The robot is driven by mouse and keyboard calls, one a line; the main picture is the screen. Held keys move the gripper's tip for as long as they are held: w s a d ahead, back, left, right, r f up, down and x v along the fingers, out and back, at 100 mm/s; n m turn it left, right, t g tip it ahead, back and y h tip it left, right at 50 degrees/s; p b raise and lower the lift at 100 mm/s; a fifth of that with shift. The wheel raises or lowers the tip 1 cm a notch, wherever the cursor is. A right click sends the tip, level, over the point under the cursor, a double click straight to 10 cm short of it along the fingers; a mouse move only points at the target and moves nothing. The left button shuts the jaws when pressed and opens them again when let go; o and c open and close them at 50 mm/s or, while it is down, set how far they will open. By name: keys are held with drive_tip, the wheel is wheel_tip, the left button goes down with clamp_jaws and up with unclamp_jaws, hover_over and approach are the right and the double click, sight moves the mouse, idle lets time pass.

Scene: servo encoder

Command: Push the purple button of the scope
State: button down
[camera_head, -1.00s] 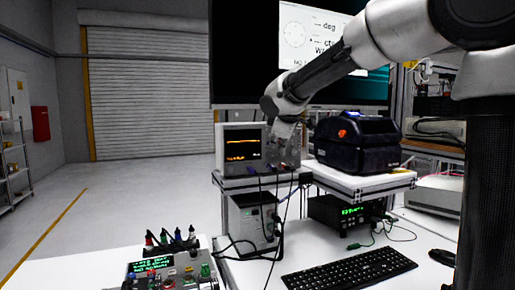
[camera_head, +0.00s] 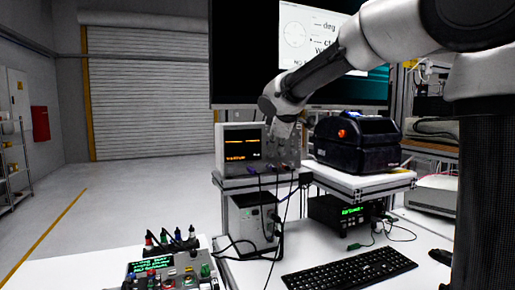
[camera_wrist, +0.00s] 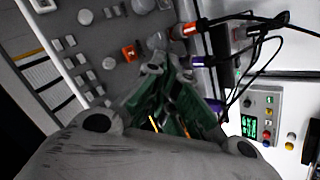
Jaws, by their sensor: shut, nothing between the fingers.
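The scope (camera_head: 230,131) stands on a shelf left of centre in the head view, its dark screen showing orange traces. Its grey panel (camera_wrist: 75,20) fills the upper left of the wrist view, with rows of pale buttons, round knobs and an orange-red button (camera_wrist: 129,52). I cannot single out a purple button; purple shows on a cable plug (camera_wrist: 203,62) at the panel's lower edge. My gripper (camera_wrist: 168,66) is shut and empty, its green-grey fingers pointing at the panel near the knobs. It hides part of the panel. I cannot tell whether it touches.
Black cables hang from the plugs (camera_wrist: 190,29) right of my fingers. A dark box-shaped device (camera_head: 357,145) stands right of the scope. A large monitor (camera_head: 240,60) is behind. A keyboard (camera_head: 350,273) and a small control box (camera_head: 165,272) are lower down.

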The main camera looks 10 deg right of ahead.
idle(0.5)
drive_tip(key=shift+s, duration=0.45)
drive_tip(key=shift+s+d, duration=0.1)
drive_tip(key=s, duration=0.2)
drive_tip(key=s+d, duration=0.1)
drive_tip(key=s, duration=0.2)
drive_tip(key=shift+s, duration=0.35)
drive_tip(key=s+d+f+m+g, duration=0.1)
drive_tip(key=s+d+f+m, duration=0.3)
drive_tip(key=s, duration=0.6)
drive_tip(key=s+d+f+m+g, duration=0.2)
drive_tip(key=s+d+f+m, duration=0.2)
drive_tip(key=s, duration=0.6)
drive_tip(key=s+d+f+m+g, duration=0.1)
drive_tip(key=s+d+f+m, duration=0.3)
drive_tip(key=s, duration=0.6)
drive_tip(key=shift+d+f+g, duration=0.4)
drive_tip(key=shift+d+f, duration=0.2)
drive_tip(key=shift+d, duration=0.1)
